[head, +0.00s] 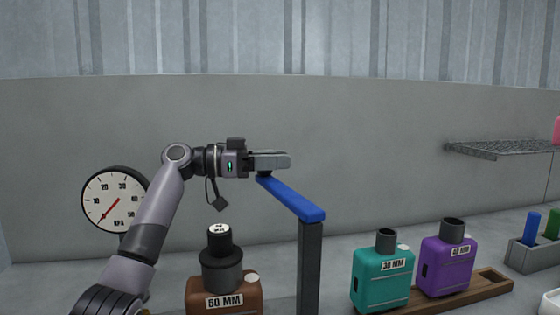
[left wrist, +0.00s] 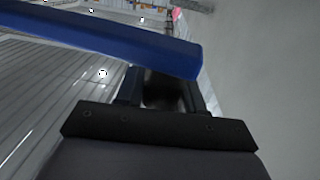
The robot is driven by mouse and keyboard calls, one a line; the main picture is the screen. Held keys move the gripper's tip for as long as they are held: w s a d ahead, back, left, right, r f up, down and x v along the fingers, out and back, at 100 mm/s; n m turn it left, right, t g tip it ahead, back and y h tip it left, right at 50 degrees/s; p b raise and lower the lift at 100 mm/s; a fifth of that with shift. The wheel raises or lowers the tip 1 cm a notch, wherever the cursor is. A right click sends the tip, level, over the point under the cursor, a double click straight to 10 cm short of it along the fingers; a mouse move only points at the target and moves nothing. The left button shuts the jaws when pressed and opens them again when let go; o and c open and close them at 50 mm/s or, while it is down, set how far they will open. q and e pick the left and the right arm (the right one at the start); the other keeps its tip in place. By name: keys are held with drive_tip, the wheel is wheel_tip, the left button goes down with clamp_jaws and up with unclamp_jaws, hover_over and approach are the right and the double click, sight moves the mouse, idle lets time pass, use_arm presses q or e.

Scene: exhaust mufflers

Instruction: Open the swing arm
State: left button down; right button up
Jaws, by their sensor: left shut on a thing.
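The swing arm is a blue bar (head: 292,198) on top of a dark upright post (head: 310,268). The bar runs from the post back and to the left, toward the wall. My left gripper (head: 272,162) is at the bar's far left end, just above it. It is shut on a small dark knob (head: 264,175) at that end, mostly hidden by the fingers. In the left wrist view the blue bar (left wrist: 105,38) crosses in front of the fingertips (left wrist: 163,85), with a dark shape between them. My right gripper is not in view.
A pressure gauge (head: 113,200) stands at left. A brown 50 MM muffler (head: 222,290) with a dark stack on top sits left of the post. Teal (head: 383,278) and purple (head: 446,266) mufflers stand on a wooden tray (head: 490,287) at right. A wire shelf (head: 495,149) is on the wall.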

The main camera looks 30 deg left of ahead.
use_arm(q)
drive_tip(key=shift+r, duration=0.1)
drive_tip(key=c, duration=0.8)
unclamp_jaws()
wheel_tip(320, 180, up, 20)
drive_tip(key=p, duration=0.3)
drive_tip(key=shift+p, duration=0.35)
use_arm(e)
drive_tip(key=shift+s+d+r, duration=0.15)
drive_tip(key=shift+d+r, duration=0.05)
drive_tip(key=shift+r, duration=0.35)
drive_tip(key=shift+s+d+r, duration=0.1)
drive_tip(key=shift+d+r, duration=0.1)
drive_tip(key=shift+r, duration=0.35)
